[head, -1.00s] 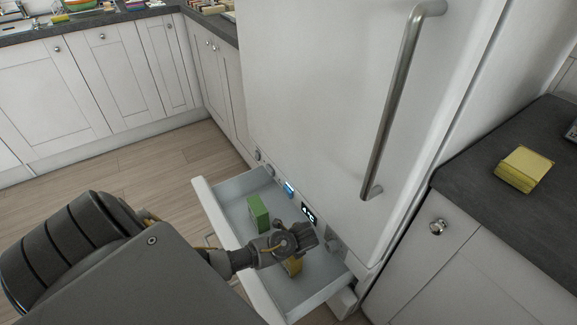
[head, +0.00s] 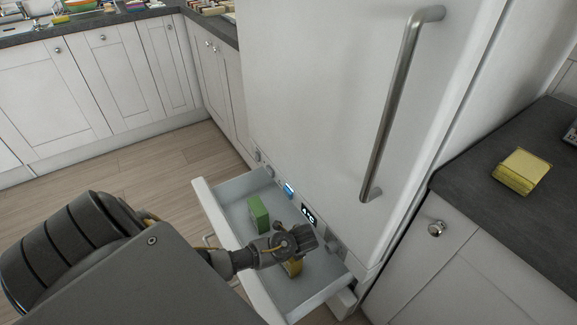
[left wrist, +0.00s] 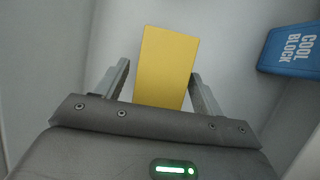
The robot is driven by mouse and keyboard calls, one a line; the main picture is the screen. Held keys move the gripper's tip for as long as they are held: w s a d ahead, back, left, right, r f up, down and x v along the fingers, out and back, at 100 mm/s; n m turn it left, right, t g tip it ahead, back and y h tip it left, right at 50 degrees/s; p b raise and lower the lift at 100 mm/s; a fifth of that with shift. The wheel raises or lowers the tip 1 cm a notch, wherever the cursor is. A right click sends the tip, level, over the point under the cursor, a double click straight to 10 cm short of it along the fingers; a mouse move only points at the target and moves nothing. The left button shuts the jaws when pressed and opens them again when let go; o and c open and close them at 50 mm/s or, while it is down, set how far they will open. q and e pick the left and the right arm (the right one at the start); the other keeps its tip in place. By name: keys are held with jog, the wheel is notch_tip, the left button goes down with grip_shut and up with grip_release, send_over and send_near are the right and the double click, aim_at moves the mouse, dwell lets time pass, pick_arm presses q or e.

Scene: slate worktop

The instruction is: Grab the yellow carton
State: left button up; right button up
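The yellow carton (head: 293,267) is in the pulled-out white drawer (head: 230,248), partly hidden under my left gripper in the head view. In the left wrist view the yellow carton (left wrist: 166,65) lies between the two fingers and reaches beyond their tips. My left gripper (left wrist: 160,72) is open, with one finger on each side of the carton. A narrow gap shows at the left finger; the right finger looks very close to the carton's edge, and contact there is unclear. My right gripper is not in view.
A green carton (head: 258,214) stands in the same drawer. A blue cool block (left wrist: 292,50) lies to the right in the left wrist view. The fridge front (head: 320,90) rises right behind the drawer. Yellow blocks (head: 520,172) sit on the right worktop (head: 520,225).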

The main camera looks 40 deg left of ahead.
pick_arm(q)
grip_shut()
dwell(0.3)
